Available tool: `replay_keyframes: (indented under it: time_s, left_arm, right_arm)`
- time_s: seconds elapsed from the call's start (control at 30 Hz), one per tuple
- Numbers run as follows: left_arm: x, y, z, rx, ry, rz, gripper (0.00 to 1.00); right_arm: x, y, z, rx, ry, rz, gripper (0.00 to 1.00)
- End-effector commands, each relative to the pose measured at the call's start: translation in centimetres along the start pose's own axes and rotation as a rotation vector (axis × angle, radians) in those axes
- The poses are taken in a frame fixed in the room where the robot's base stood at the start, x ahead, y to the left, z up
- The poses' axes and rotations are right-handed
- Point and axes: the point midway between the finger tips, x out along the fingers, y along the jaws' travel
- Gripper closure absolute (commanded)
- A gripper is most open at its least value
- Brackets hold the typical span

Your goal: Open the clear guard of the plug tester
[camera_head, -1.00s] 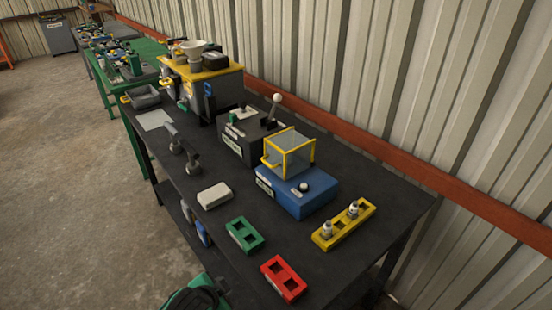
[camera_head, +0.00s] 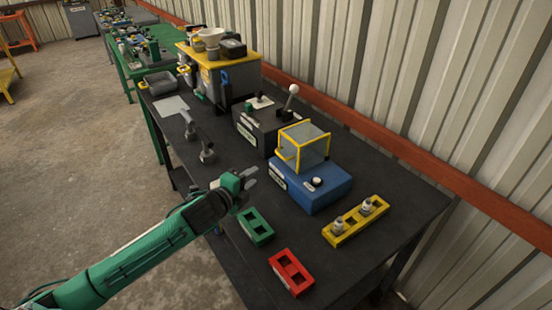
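The plug tester is a blue box (camera_head: 322,192) on the black bench, with a pale button on its top front. Its clear guard (camera_head: 305,145), a see-through box with yellow edges, sits down over the back part of the tester. A yellow handle shows on the guard's left side. My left gripper (camera_head: 250,177) is to the left of the tester, apart from it and from the guard. Its fingers look parted, with nothing seen between them. My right gripper is not in view.
A green tray (camera_head: 265,236), a red tray (camera_head: 300,285) and a yellow rack (camera_head: 350,226) with two plugs stand in front. A dark box with a lever (camera_head: 289,100) stands behind the guard. A corrugated wall with a red rail bounds the right.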

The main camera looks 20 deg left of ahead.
Motion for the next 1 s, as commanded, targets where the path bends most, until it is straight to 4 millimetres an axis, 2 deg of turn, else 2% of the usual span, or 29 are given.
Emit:
replay_keyframes:
  time_s: [0.27, 0.7, 1.0]
  left_arm:
    - [2.3, -0.7, 0.3, 0.025, 0.005, -0.014, 0.70]
    - [9.9, -0.8, 0.2, 0.023, 0.005, -0.012, 0.70]
    - [13.3, -0.7, 0.2, 0.024, 0.005, -0.013, 0.70]
  right_arm:
    - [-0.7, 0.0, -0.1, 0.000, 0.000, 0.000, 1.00]
    - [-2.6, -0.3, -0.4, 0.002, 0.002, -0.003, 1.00]
    - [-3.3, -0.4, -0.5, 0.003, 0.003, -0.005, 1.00]
